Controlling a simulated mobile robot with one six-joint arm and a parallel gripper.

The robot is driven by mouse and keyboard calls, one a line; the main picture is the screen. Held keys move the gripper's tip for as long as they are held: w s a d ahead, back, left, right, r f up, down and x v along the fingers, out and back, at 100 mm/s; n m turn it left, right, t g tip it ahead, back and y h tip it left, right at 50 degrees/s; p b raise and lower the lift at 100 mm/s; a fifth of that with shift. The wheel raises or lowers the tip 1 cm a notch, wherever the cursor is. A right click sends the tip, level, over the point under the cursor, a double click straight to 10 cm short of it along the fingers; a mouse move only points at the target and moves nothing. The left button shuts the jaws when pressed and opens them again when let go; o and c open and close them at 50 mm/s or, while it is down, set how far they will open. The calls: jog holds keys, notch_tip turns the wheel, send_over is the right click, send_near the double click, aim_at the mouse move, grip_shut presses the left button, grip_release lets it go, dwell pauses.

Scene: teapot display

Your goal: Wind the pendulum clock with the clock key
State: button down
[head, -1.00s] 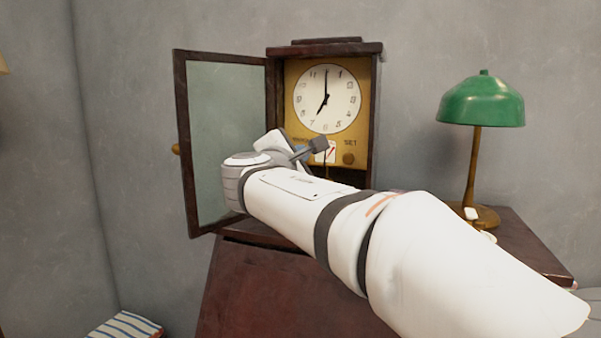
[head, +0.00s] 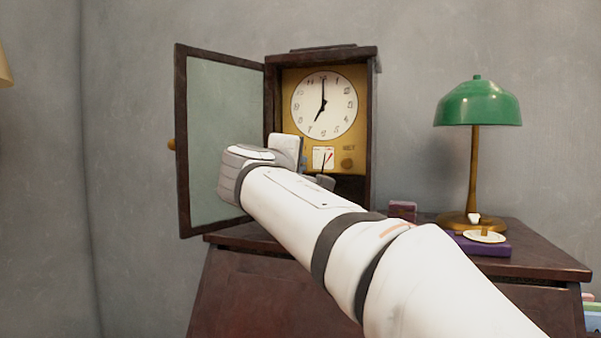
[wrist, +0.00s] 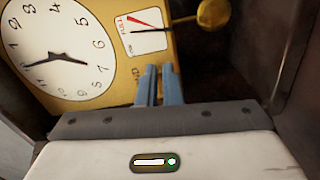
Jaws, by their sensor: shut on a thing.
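The pendulum clock (head: 370,120) stands on the cabinet with its glass door (head: 222,130) swung open to the left. Its white dial (head: 323,105) reads about seven. Below the dial are a small gauge (head: 323,157) and a SET knob (head: 348,163). In the wrist view the gauge (wrist: 147,32) shows a red mark by FULL and a black needle apart from it. My gripper (wrist: 160,72) is at the gold front plate, beside the gauge, with its blue-grey fingers close together. The clock key is not clearly visible; what the fingers grip is hidden between them.
The pendulum bob (wrist: 213,12) hangs close to the fingers in the wrist view. A green lamp (head: 477,105), a small purple box (head: 402,210) and a purple book with a pale dish (head: 484,236) stand on the cabinet (head: 540,262) to the right.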

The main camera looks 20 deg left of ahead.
jog(key=shift+f+m, duration=0.1)
jog(key=shift+m, duration=0.2)
jog(key=c, duration=1.6)
grip_release()
jog(key=s, duration=0.7)
jog(key=shift+s+d, duration=0.4)
jog(key=shift+d, duration=0.05)
